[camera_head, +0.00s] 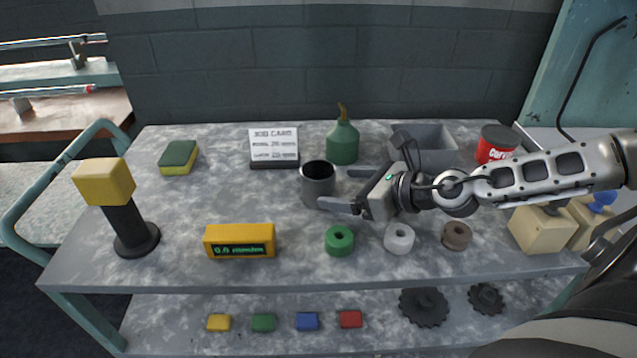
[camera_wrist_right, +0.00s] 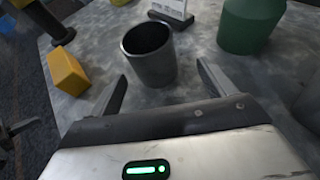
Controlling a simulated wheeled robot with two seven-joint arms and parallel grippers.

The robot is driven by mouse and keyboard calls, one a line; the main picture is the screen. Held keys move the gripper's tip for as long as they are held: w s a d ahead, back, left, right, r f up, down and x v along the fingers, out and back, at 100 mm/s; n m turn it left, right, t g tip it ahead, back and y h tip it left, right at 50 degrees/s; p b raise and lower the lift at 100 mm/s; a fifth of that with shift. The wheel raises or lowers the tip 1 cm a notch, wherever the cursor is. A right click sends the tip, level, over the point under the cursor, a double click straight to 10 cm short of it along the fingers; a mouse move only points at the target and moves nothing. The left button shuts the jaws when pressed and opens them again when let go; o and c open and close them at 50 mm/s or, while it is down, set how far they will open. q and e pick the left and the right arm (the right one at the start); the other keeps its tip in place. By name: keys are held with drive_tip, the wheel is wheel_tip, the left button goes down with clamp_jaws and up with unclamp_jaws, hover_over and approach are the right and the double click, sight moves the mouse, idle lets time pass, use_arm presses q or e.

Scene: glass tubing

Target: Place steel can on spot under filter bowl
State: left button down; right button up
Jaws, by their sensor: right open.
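The steel can (camera_head: 318,187) stands upright and open-topped on the grey mottled bench top, near its middle. It also shows in the right wrist view (camera_wrist_right: 150,62). My right gripper (camera_head: 340,188) is open and reaches in from the right, its fingers pointing at the can. In the right wrist view the can stands just ahead of the two fingertips (camera_wrist_right: 162,78), roughly between them, and is not gripped. I cannot make out a filter bowl or a marked spot under one.
A green oil can (camera_head: 342,143) stands close behind the can, with a job card (camera_head: 273,146) to its left. A yellow meter (camera_head: 240,240) and green spool (camera_head: 339,240) lie in front. A grey bin (camera_head: 435,150) stands behind my right gripper.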

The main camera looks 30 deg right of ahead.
sight(333, 189)
drive_tip(key=shift+w+a+f, duration=0.1)
drive_tip(key=shift+w+a, duration=0.15)
drive_tip(key=shift+w, duration=0.05)
drive_tip(key=shift+w+a+p, duration=0.3)
drive_tip(key=shift+w+p, duration=0.1)
drive_tip(key=shift+p, duration=0.45)
drive_tip(key=p+x, duration=0.2)
drive_tip(key=x, duration=0.1)
drive_tip(key=shift+a+f, duration=0.2)
drive_tip(key=shift+f, duration=0.05)
drive_tip(key=shift+w+a+f, duration=0.2)
drive_tip(key=shift+w+f, duration=0.1)
drive_tip(key=shift+f, duration=0.1)
use_arm(q)
drive_tip(key=shift+a+r+g, duration=0.3)
drive_tip(key=shift+a+r, duration=0.1)
drive_tip(key=shift+a, duration=0.05)
use_arm(e)
drive_tip(key=c, duration=1.2)
